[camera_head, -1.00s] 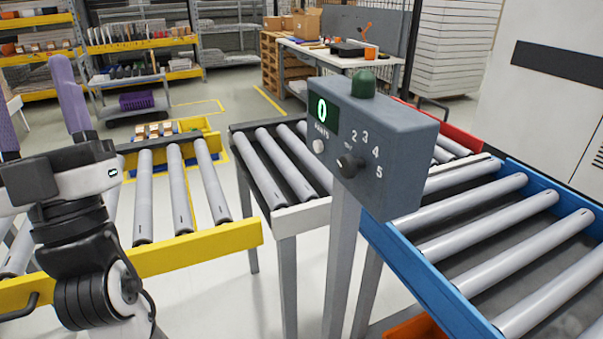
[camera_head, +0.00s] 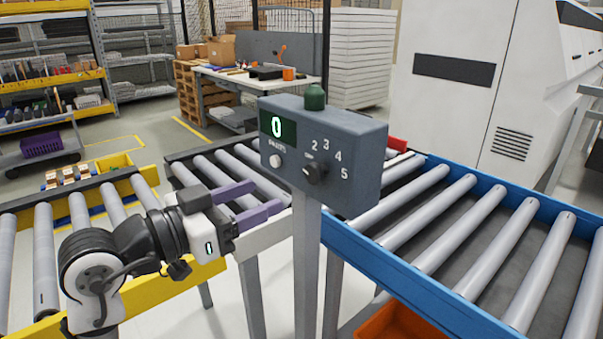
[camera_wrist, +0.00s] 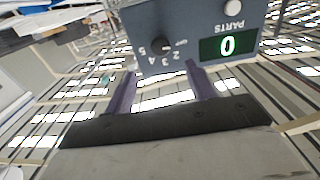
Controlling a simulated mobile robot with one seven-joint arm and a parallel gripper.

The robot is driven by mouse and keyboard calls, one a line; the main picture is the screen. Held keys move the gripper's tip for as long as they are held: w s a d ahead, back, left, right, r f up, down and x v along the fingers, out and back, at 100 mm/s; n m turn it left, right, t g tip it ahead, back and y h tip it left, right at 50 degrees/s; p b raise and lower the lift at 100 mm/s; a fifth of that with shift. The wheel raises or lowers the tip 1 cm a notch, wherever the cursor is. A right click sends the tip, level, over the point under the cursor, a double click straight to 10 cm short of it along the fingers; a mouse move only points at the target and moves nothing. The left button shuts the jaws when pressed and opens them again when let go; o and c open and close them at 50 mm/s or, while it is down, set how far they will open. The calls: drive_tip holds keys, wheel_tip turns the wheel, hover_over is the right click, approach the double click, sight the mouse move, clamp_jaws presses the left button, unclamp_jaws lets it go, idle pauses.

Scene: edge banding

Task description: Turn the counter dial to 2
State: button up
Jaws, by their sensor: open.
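The grey counter box (camera_head: 350,150) stands on a post in the middle of the head view. Its display (camera_head: 277,128) reads 0. The black dial (camera_head: 314,172) sits on the front face, with the numbers 2 to 5 arcing around its upper right and a small label at its upper left. My gripper (camera_head: 258,201) is open and empty, left of and below the box, with its purple fingers pointing right toward the post. In the wrist view the box appears upside down beyond the fingers, with the dial (camera_wrist: 160,46) between and above the fingertips.
A white button (camera_head: 276,160) is left of the dial, and a green button (camera_head: 315,97) tops the box. Roller conveyors with yellow (camera_head: 160,296) and blue (camera_head: 400,293) frames flank the post. An orange bin (camera_head: 398,325) is low at the front.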

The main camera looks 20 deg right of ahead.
sight(310, 176)
drive_tip(key=p+x, duration=0.3)
drive_tip(key=x, duration=0.7)
drive_tip(key=shift+w+d, duration=0.15)
drive_tip(key=shift+d, duration=0.15)
drive_tip(key=c, duration=1)
